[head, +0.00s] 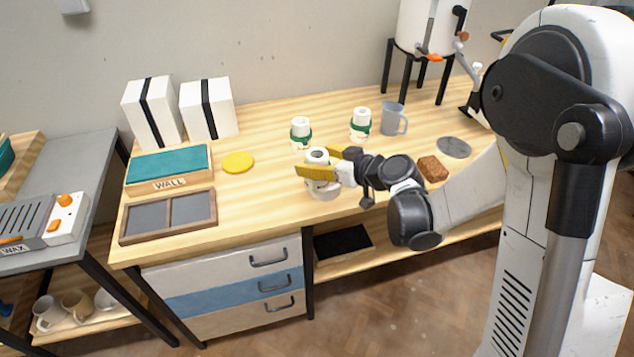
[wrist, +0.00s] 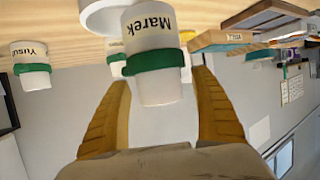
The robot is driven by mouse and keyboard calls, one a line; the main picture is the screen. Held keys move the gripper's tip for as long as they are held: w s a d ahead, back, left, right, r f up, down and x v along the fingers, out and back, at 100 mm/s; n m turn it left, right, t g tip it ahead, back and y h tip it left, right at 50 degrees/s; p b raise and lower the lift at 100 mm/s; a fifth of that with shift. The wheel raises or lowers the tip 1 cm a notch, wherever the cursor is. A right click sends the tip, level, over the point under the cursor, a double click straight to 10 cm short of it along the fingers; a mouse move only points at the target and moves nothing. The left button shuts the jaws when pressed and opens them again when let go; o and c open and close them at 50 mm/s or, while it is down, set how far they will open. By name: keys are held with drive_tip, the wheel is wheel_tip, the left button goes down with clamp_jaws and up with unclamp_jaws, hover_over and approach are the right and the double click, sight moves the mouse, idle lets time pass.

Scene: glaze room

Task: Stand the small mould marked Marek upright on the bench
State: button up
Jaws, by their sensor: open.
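The small mould marked Marek (wrist: 150,28) is white with a green band and a narrower end. In the wrist view, which shows the bench at the top, it looks upright, narrow end up. In the head view the mould (head: 318,155) is partly hidden by my gripper. A white round dish (head: 325,193) shows at its foot; I cannot tell whether the mould stands in it or beside it. My gripper (head: 316,162) is open, its yellow fingers on either side of the mould, with gaps visible in the wrist view (wrist: 162,78).
Two similar moulds (head: 301,133) (head: 361,123) stand behind; one is marked Yusuf (wrist: 30,65). A grey mug (head: 392,119), grey disc (head: 454,147) and brown sponge (head: 433,168) lie to the right. A yellow disc (head: 238,162) and WALL box (head: 169,184) are left.

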drive_tip(key=c, duration=1.5)
drive_tip(key=shift+r, duration=0.15)
